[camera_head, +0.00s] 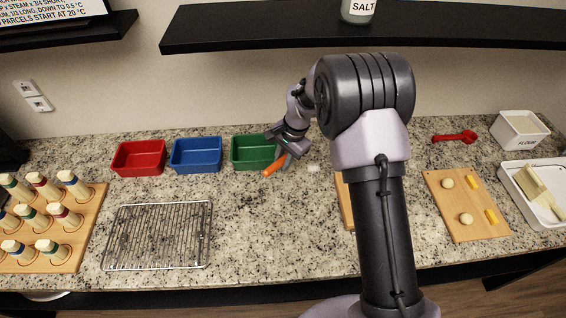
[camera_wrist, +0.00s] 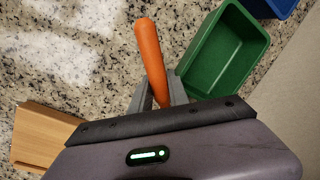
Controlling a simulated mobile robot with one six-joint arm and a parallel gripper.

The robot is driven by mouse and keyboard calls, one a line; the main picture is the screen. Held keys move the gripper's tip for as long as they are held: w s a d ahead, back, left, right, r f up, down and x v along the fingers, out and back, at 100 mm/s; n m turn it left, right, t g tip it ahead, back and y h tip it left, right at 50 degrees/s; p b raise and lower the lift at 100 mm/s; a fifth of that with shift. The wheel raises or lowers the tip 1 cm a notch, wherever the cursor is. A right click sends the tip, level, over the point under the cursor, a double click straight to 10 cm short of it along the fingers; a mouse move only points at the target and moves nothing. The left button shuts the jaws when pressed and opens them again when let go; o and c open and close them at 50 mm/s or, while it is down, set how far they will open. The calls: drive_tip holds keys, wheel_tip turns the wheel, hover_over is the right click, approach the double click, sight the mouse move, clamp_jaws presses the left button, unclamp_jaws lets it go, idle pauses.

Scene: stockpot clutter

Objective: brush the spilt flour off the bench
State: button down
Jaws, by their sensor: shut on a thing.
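My gripper (camera_head: 281,160) is shut on an orange carrot-like thing (camera_head: 273,166), low over the bench in front of the green bin. In the wrist view my gripper (camera_wrist: 158,92) has its fingers on either side of the orange thing (camera_wrist: 149,50), whose rounded end sticks out beyond them. Pale patches lie on the speckled bench (camera_wrist: 110,60) in the wrist view; I cannot tell whether they are flour or light. A cream brush (camera_head: 539,188) lies in a white tray (camera_head: 509,182) at the far right, away from my gripper.
Red (camera_head: 138,157), blue (camera_head: 196,154) and green (camera_head: 247,152) bins stand at the back. A wire rack (camera_head: 158,235) and a peg board (camera_head: 92,215) are at left. A cutting board (camera_head: 455,190), red scoop (camera_head: 454,137) and flour tub (camera_head: 520,130) are at right. The front middle is clear.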

sight(282, 157)
drive_tip(key=v, duration=0.1)
drive_tip(key=p+v, duration=0.2)
drive_tip(key=shift+w+a+r, duration=0.15)
drive_tip(key=shift+a+r, duration=0.05)
drive_tip(key=shift+a, duration=0.05)
drive_tip(key=shift+f, duration=0.1)
idle(0.3)
